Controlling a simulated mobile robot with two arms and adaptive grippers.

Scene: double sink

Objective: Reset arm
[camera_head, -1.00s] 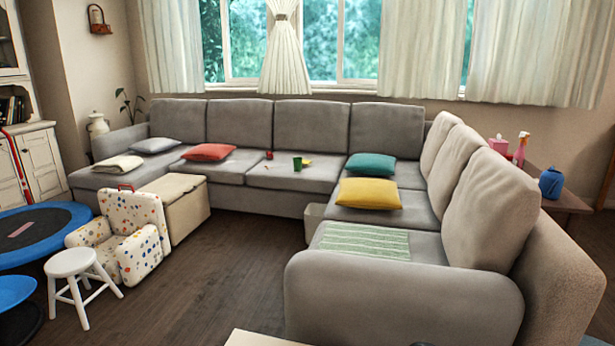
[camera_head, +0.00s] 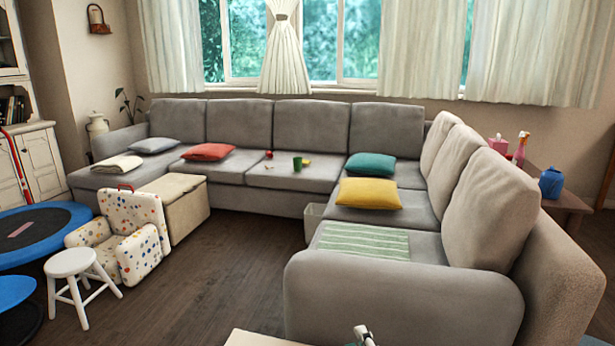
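Neither of my grippers can be made out in the head view. A small grey and white piece, which looks like part of one of my arms, pokes up at the bottom edge, right of centre. No fingers show on it, and the rest is cut off by the frame. I cannot tell which arm it belongs to.
A large grey corner sofa (camera_head: 400,292) fills the middle and right. A pale surface (camera_head: 270,339) edges in at the bottom. A white stool (camera_head: 70,263), a spotted child's chair (camera_head: 140,250) and a blue trampoline (camera_head: 75,211) stand left. Dark floor (camera_head: 235,262) is clear between.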

